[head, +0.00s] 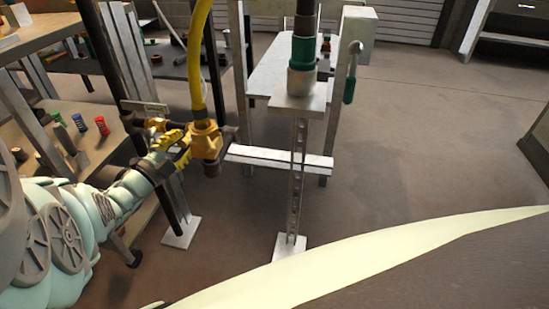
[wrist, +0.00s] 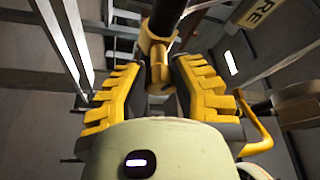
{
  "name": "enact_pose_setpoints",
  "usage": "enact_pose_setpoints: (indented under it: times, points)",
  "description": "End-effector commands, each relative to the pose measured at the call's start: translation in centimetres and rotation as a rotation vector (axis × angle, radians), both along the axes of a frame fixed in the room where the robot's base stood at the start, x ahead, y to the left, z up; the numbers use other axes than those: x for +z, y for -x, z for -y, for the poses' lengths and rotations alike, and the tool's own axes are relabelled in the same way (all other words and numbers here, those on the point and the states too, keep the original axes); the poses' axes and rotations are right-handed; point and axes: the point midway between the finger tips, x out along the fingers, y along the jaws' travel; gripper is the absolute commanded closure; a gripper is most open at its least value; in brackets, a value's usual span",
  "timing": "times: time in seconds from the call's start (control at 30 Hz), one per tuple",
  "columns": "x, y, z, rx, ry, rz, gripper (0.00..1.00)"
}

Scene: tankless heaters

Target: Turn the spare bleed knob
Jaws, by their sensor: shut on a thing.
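My gripper (head: 184,145) has yellow-and-black fingers and reaches from the left to a brass-yellow valve body (head: 207,142) below a yellow hose. In the wrist view, my gripper (wrist: 158,72) has one finger on each side of a short yellow part (wrist: 158,68) that sticks out of the valve toward me. The fingers are shut on this part, which I take to be the bleed knob; its sides are largely hidden by them. A yellowish tag (wrist: 262,12) at the upper right shows the letters "RE"; the rest of its text is cut off.
The yellow hose (head: 200,60) rises above the valve. A metal stand with a dark and green pipe (head: 302,50) stands to the right. A green-handled lever (head: 350,85) hangs farther right. Shelves with colored springs (head: 80,123) are at the left. Open floor (head: 430,140) lies at right.

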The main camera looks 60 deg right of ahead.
Motion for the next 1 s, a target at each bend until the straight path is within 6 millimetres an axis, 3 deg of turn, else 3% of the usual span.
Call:
enact_pose_setpoints:
  times: [1.0]
  points:
    - [0.61, 0.31, 0.31, -0.014, 0.081, -0.146, 1.0]
